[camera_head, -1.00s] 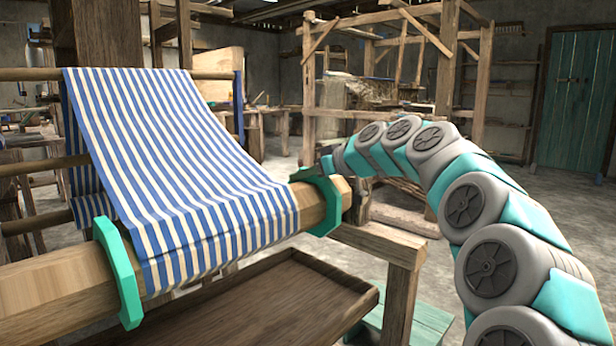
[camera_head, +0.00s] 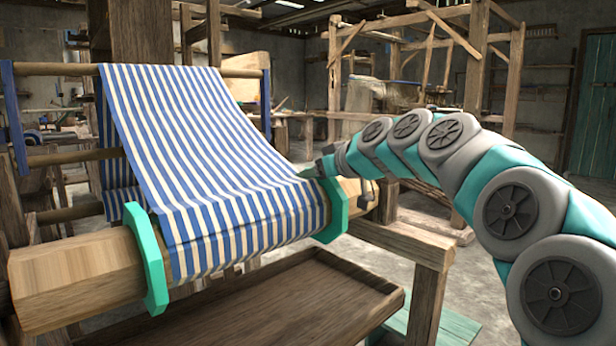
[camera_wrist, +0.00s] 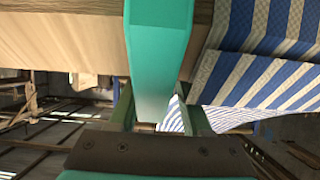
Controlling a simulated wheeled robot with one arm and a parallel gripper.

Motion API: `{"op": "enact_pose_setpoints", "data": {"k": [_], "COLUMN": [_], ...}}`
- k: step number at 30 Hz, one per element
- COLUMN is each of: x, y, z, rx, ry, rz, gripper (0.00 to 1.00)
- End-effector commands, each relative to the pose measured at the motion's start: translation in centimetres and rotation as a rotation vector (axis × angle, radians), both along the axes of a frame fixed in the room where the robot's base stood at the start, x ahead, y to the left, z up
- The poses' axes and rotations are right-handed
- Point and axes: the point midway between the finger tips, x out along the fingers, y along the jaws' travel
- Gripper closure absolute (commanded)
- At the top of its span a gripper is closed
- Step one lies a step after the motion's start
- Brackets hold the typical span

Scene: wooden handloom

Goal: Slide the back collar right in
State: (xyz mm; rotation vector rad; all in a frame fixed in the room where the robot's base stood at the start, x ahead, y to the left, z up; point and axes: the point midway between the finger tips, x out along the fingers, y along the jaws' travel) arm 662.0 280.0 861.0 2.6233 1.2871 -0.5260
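The back collar, a teal ring, sits around the wooden beam (camera_head: 362,192) at the far edge of the blue-and-white striped cloth (camera_head: 235,190). It shows in the head view (camera_head: 338,212) and large in the wrist view (camera_wrist: 158,50). In the wrist view a narrow strip of bare beam shows between collar and cloth. My gripper (camera_wrist: 160,112) straddles the collar. One finger lies close to its outer side. A gap shows between the collar and the finger on the cloth side. In the head view the fingertips are mostly hidden behind the collar.
A second teal collar (camera_head: 150,262) sits around the beam at the cloth's near edge. A wooden tray (camera_head: 290,305) lies below the beam. A wooden post (camera_head: 425,300) stands under the beam's far end. Loom frames stand behind.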

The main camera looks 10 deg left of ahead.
Motion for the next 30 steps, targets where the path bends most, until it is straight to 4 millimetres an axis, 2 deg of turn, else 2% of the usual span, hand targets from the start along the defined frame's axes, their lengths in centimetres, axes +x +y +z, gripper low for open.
{"op": "enact_pose_setpoints", "data": {"k": [11, 17, 25, 30], "x": [-0.1, -1.2, -3.8, -4.5], "y": [-0.4, -1.9, -5.0, -5.7], "z": [0.2, 1.2, 2.7, 3.0], "rx": [0.002, 0.003, 0.002, -0.001], "ry": [-0.002, -0.005, -0.002, -0.001], "rz": [-0.003, -0.006, -0.002, 0.000], "gripper": [0.47, 0.47, 0.47, 0.47]}}
